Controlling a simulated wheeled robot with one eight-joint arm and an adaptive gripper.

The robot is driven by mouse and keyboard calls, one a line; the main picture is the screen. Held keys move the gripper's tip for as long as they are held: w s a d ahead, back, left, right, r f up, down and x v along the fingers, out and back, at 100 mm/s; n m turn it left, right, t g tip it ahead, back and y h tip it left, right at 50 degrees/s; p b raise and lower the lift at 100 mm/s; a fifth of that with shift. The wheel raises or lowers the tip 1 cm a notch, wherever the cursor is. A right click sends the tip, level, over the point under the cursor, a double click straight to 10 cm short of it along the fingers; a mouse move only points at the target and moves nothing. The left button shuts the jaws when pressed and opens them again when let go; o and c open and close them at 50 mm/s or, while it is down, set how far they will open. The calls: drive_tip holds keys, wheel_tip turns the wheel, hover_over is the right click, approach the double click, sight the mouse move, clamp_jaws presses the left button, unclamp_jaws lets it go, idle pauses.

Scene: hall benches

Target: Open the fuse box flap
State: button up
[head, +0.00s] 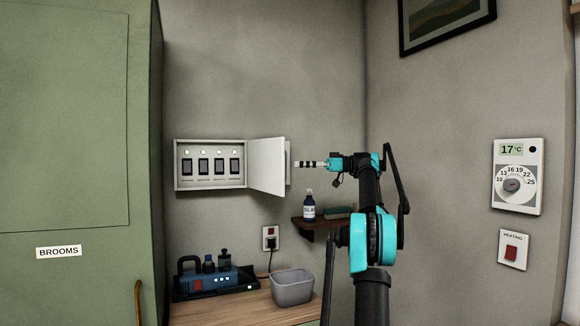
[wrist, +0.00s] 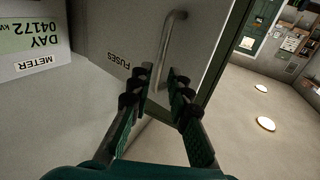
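The fuse box (head: 210,185) is a white wall box with a row of dark switches and green lamps showing inside. Its white flap (head: 266,165) is swung wide open to the right. In the wrist view the flap's outer face (wrist: 125,35) carries the label FUSES and a grey bar handle (wrist: 172,40). My gripper (head: 298,164) is beside the flap's outer face at handle height. In the wrist view its fingers (wrist: 160,85) stand apart, with the handle's lower end appearing between or just beyond the tips. Contact with the handle cannot be told.
A small shelf (head: 310,225) with a bottle (head: 309,207) sits below my gripper. A bench (head: 245,312) holds a grey bin (head: 292,288) and a blue device (head: 215,280). A green broom cupboard (head: 75,160) stands left of the box. A meter (wrist: 35,40) shows in the wrist view.

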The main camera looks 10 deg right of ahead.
drive_tip(key=v, duration=0.5)
drive_tip(key=shift+s+d, duration=0.1)
drive_tip(key=shift+d, duration=0.2)
drive_tip(key=a+f+m+h, duration=0.55)
drive_tip(key=a+f, duration=0.45)
drive_tip(key=f, duration=0.3)
drive_tip(key=s+a+f+m+h, duration=0.2)
drive_tip(key=s+a+f, duration=0.2)
drive_tip(key=f, duration=0.4)
drive_tip(key=s+a+f+m+h, duration=0.2)
drive_tip(key=s+a+f, duration=0.15)
drive_tip(key=f, duration=0.45)
drive_tip(key=s+f+m+h, duration=0.2)
drive_tip(key=s+f+h, duration=0.2)
drive_tip(key=s+f, duration=1.1)
drive_tip(key=s+f+m+g+h, duration=0.1)
drive_tip(key=s+f+m+h, duration=0.2)
drive_tip(key=s+f, duration=1.1)
drive_tip(key=s, duration=0.8)
drive_tip(key=shift+f+h, duration=0.35)
drive_tip(key=shift+f, duration=0.05)
